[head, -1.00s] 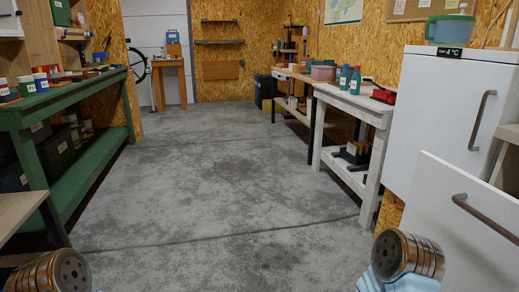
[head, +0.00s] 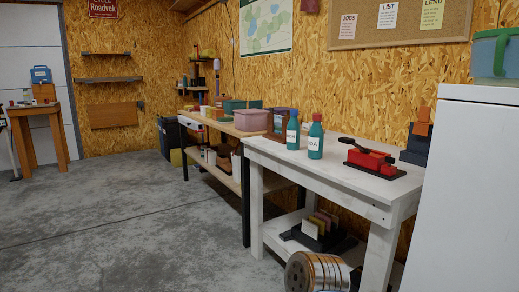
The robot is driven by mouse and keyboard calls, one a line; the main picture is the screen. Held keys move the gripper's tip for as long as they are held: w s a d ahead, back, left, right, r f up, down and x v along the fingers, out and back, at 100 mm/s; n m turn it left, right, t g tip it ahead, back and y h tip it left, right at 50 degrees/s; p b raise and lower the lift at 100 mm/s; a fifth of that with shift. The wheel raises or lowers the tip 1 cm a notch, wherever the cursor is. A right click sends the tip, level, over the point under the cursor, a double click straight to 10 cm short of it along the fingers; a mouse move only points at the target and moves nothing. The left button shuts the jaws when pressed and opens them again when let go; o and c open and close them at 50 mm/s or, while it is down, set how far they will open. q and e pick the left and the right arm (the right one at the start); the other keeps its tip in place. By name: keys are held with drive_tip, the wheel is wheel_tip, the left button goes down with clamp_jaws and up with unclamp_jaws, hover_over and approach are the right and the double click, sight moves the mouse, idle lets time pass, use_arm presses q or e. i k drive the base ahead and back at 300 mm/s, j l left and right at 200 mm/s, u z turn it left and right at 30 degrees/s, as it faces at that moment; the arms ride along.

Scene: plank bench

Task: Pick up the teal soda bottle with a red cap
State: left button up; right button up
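The teal soda bottle with a red cap (head: 315,138) stands upright on the white plank bench (head: 345,168), near its left end. Its white label faces me and partly reads "DA". A second teal bottle (head: 293,130) with a blue cap and a white label stands just left of it and slightly farther back. Neither of my grippers shows in the head view.
A red press tool (head: 372,160) sits right of the bottles. A white fridge (head: 462,200) stands at the right. A farther wooden bench (head: 215,125) holds a pink tub (head: 250,120). The concrete floor (head: 140,225) is clear at the left.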

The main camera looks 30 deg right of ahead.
sight(316, 138)
drive_tip(key=i+z, duration=0.15)
drive_tip(key=i, duration=0.3)
drive_tip(key=i+j+z, duration=0.1)
drive_tip(key=i, duration=0.4)
drive_tip(key=i+j+z, duration=0.15)
drive_tip(key=i, duration=0.3)
drive_tip(key=i+j+z, duration=0.15)
drive_tip(key=i, duration=0.3)
drive_tip(key=j, duration=0.05)
